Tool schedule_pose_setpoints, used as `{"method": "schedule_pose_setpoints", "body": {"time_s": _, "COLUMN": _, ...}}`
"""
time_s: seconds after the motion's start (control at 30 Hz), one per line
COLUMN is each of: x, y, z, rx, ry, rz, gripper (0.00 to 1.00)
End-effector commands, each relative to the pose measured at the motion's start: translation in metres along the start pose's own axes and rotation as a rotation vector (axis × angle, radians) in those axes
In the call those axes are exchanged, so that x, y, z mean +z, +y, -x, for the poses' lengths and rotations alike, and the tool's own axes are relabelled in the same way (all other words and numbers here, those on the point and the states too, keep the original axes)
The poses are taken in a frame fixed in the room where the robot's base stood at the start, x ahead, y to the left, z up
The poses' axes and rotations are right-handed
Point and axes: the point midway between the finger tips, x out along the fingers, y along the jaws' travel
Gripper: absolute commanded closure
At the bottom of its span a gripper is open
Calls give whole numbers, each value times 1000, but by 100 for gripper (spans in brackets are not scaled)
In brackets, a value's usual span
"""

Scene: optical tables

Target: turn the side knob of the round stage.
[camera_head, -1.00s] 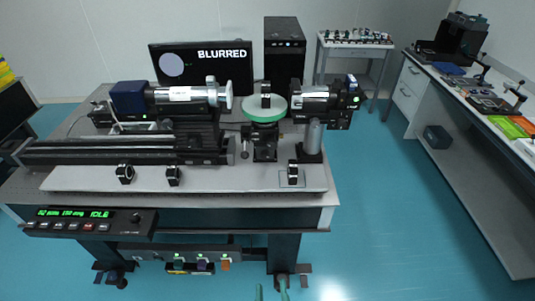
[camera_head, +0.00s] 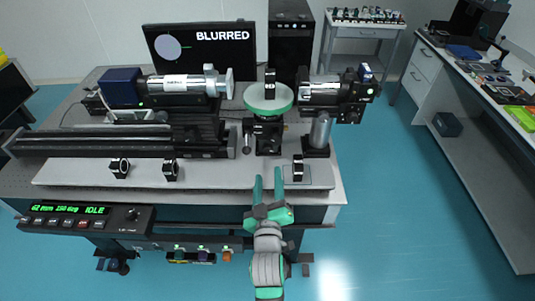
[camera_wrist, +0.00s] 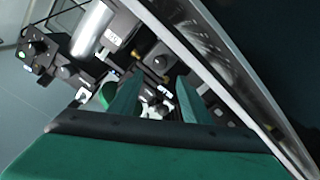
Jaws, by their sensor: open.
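The round stage (camera_head: 256,105) has a pale disc top with a green rim and carries an upright black ring mount (camera_head: 270,82). It stands on a dark base between two horizontal barrels. A small side knob (camera_head: 246,145) appears at the lower left of that base. My gripper (camera_head: 268,180) is in front of the stage, over the front of the light plate, fingers pointing toward the stage. It is open and empty, apart from the knob. In the wrist view the open green fingers (camera_wrist: 156,95) frame dark and metallic parts; I cannot tell the knob there.
A metal post (camera_head: 319,132) stands right of the stage. A ring mount (camera_head: 298,168) stands close right of my gripper; two more (camera_head: 120,168) stand farther left. A long dark rail (camera_head: 90,142) lies left. A monitor (camera_head: 202,48) reading "BLURRED" stands behind. Open floor lies right.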

Motion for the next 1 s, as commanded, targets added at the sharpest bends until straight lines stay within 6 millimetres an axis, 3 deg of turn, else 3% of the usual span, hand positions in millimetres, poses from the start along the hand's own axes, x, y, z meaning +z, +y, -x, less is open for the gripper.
{"method": "schedule_pose_setpoints", "body": {"time_s": 0.6, "x": -1, "y": -1, "z": -87, "rx": -1, "ry": 1, "rz": -1, "gripper": 57}}
{"method": "schedule_pose_setpoints", "body": {"time_s": 1.0, "x": -2, "y": -3, "z": -98, "rx": -5, "ry": 3, "rz": 0, "gripper": 57}}
